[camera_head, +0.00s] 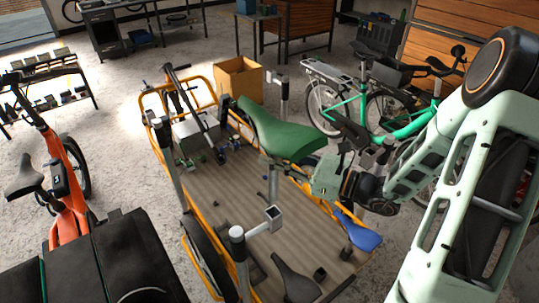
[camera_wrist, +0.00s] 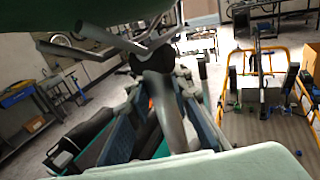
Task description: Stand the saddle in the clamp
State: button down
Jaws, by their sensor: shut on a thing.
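A green saddle (camera_head: 283,133) is held above the wooden deck of the orange-framed cargo bike, level or nearly so. My gripper (camera_head: 297,178) is below it, shut on its grey seatpost (camera_wrist: 168,110). In the wrist view the saddle's underside (camera_wrist: 130,12) fills the top, with its metal rails and the post running down between my fingers (camera_wrist: 162,118). The post's lower end is hidden. A grey post with a side arm and square head (camera_head: 273,214) stands in front of the saddle, apart from it. It may be the clamp; I cannot tell.
The cargo deck (camera_head: 215,205) carries a blue saddle (camera_head: 358,232), a black saddle (camera_head: 294,283) and small parts. Another upright post (camera_head: 283,97) stands behind the green saddle. A cardboard box (camera_head: 240,78) is behind the deck. An orange bike (camera_head: 65,170) stands left, a green bike (camera_head: 400,125) right.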

jog(key=shift+f, duration=0.1)
jog(key=b, duration=0.4)
send_over(274, 193)
jog(key=w, duration=0.1)
jog(key=shift+w+f, duration=0.2)
jog(key=shift+f, duration=1.85)
jog(key=shift+f+b, duration=3)
jog(key=shift+f, duration=1.35)
jog(key=c, duration=1.7)
grip_release()
jog(key=shift+o, duration=0.2)
jog(key=shift+d, duration=0.1)
